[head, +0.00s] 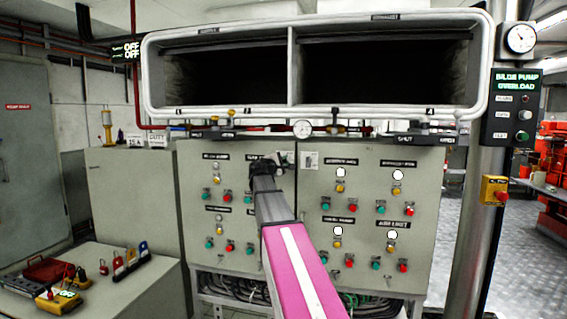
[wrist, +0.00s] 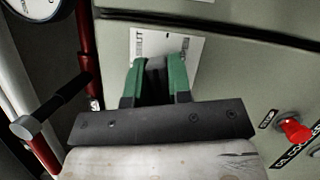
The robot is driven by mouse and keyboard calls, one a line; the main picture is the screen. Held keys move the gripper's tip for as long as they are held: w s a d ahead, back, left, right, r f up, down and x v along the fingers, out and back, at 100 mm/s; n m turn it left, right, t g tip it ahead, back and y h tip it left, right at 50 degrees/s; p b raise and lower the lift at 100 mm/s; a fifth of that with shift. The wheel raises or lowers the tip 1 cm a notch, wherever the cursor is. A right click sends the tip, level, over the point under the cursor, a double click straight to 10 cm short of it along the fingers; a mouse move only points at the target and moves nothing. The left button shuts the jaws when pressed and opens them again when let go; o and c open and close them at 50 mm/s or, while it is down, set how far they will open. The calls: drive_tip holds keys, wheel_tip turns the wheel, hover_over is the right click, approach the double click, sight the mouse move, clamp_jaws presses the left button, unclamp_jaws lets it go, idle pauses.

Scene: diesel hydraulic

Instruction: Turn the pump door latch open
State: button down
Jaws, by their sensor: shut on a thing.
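My gripper (wrist: 157,68) has two green fingers closed around a small dark piece, seemingly the pump door latch (wrist: 154,82), in front of a white label plate (wrist: 190,47) on the grey cabinet. The fingers hide most of the latch, so its angle cannot be told. In the head view my gripper (head: 266,168) is a dark shape at the upper middle of the grey cabinet (head: 285,222). There my arm and gripper cover the latch.
Several buttons and lamps sit on the cabinet front; a red button (wrist: 293,130) is right of my gripper. A black-handled lever (wrist: 48,104) and red pipe (wrist: 88,50) are at its left.

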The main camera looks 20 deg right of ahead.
drive_tip(key=shift+f+m+g+y, duration=0.1)
drive_tip(key=shift+m+g+y, duration=0.4)
drive_tip(key=shift+m, duration=1)
drive_tip(key=c, duration=1)
unclamp_jaws()
drive_tip(key=shift+c, duration=0.2)
drive_tip(key=v, duration=1)
drive_tip(key=shift+s+a, duration=0.25)
